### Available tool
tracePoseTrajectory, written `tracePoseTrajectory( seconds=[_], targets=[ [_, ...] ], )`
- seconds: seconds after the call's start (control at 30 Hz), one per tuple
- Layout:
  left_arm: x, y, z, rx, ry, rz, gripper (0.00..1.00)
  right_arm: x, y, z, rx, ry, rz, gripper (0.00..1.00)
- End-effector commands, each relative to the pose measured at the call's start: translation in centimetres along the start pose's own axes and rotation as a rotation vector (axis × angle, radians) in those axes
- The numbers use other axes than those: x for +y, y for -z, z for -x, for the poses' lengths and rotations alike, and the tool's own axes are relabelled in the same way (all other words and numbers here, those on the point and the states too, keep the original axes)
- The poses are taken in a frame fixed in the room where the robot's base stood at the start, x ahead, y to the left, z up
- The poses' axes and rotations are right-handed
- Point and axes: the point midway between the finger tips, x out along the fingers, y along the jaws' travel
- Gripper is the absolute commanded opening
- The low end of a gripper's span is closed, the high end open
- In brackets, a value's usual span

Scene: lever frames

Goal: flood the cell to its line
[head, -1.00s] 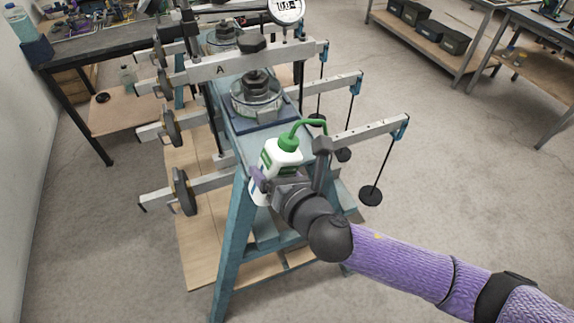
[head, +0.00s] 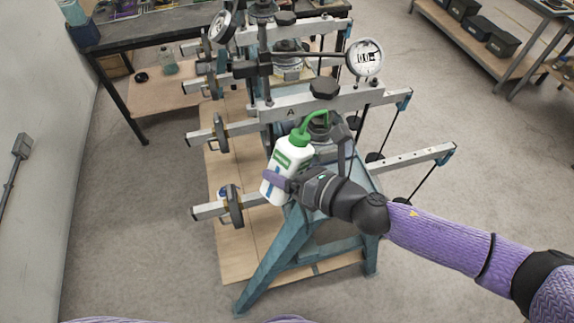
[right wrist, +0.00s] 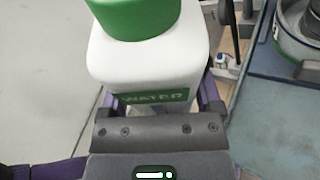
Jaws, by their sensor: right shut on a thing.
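My right gripper (head: 280,184) is shut on a white squeeze bottle (head: 291,159) with a green cap and a bent green spout. The bottle leans to the right in the head view, with its spout tip in front of the near cell (head: 321,129). I cannot tell whether the tip is over the cell. In the right wrist view the bottle (right wrist: 150,62) fills the middle, labelled WATER. The cell (right wrist: 296,38) shows there at the top right, apart from the bottle. The cell's water level and line cannot be made out. My left gripper is out of view.
A lever beam marked A (head: 335,103) crosses just behind the cell, with a dial gauge (head: 365,57) above. Further beams carry round weights (head: 233,205) on the left and hangers on the right. A teal frame (head: 283,250) supports the rig. Floor around is clear.

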Motion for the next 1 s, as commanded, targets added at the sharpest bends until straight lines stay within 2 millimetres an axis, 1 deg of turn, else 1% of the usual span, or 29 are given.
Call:
tracePoseTrajectory(
  seconds=[0.13,0.4,0.53,0.7,1.0],
  targets=[
    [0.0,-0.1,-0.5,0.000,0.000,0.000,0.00,-0.5,0.1,-0.4,-0.001,-0.001,-0.001,0.49],
    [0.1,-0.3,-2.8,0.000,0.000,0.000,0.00,-3.1,-0.2,-2.3,-0.002,0.000,0.001,0.49],
    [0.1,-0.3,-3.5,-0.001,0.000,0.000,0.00,-4.0,-0.4,-2.8,-0.003,0.000,0.000,0.49],
    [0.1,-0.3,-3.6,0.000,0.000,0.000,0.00,-4.4,-0.7,-3.1,-0.002,0.000,-0.002,0.49],
    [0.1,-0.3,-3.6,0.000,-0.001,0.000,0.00,-4.3,-0.7,-3.1,-0.002,0.000,-0.002,0.49]
  ],
)
